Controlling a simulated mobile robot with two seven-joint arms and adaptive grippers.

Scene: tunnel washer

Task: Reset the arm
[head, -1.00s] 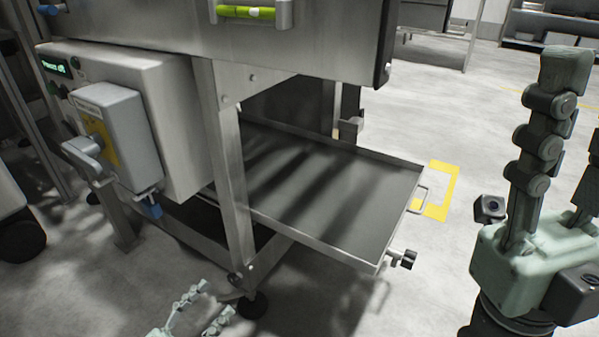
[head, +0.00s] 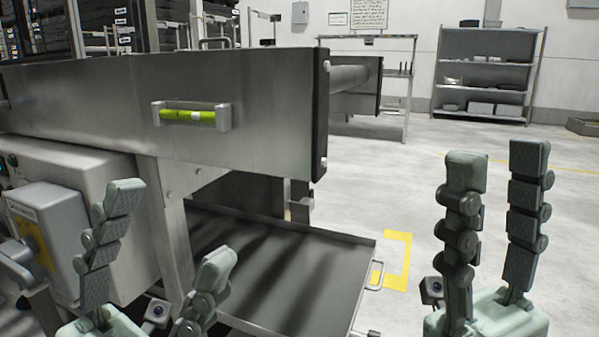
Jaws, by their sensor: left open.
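My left gripper (head: 171,222) is at the lower left of the head view, with its two green-grey fingers pointing up and spread apart. It is open, with nothing between the fingers. It appears in front of the washer's lower frame and the left side of the tray. My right gripper (head: 497,160) stands upright at the lower right, with its two fingers apart and nothing between them. Behind it is open floor. Both arms below the grippers are cut off by the picture's bottom edge.
A grey control box (head: 45,235) is at lower left. A pulled-out tray (head: 290,275) lies between the grippers.

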